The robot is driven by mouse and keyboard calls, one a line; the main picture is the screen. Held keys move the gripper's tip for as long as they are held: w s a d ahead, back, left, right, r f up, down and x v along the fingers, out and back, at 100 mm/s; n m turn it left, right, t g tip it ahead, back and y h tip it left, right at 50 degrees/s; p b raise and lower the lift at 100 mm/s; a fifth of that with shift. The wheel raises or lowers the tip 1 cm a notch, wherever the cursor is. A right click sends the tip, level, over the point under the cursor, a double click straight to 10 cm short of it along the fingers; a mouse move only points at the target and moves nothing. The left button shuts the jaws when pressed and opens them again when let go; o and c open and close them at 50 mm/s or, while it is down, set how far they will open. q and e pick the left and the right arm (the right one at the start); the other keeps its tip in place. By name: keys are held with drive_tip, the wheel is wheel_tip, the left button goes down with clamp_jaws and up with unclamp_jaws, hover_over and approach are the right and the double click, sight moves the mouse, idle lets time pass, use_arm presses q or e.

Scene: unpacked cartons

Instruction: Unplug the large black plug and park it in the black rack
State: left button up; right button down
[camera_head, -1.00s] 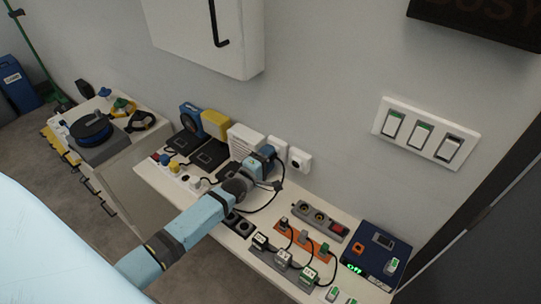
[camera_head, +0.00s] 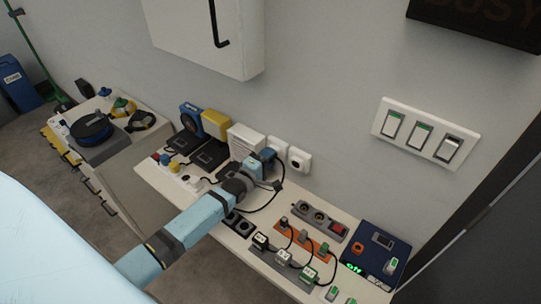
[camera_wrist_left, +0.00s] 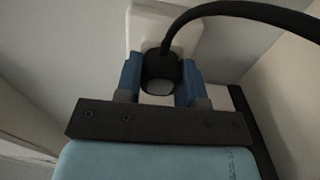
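My left gripper (camera_head: 268,158) reaches up to the wall behind the bench in the head view. In the left wrist view its two blue fingers (camera_wrist_left: 160,78) stand on either side of the black plug (camera_wrist_left: 161,70) and appear to touch it. The plug is in front of a white wall socket (camera_wrist_left: 160,28); I cannot tell whether its pins are in. Its thick black cord (camera_wrist_left: 240,8) arcs to the right. A black holder with round recesses (camera_head: 239,223), perhaps the black rack, lies on the bench below my left arm. My right gripper is not in view.
Another white socket (camera_head: 299,160) is on the wall to the right. An orange strip with several plugs (camera_head: 307,240), a grey strip (camera_head: 318,219) and a blue box (camera_head: 372,252) fill the bench's right part. A white cabinet (camera_head: 205,35) hangs above.

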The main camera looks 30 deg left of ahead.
use_arm(q)
clamp_jaws()
drive_tip(key=s+p, duration=0.2)
drive_tip(key=s, duration=0.4)
drive_tip(key=shift+a+p, duration=0.25)
drive_tip(key=shift+p, duration=0.1)
idle(0.5)
drive_tip(key=shift+d, duration=0.1)
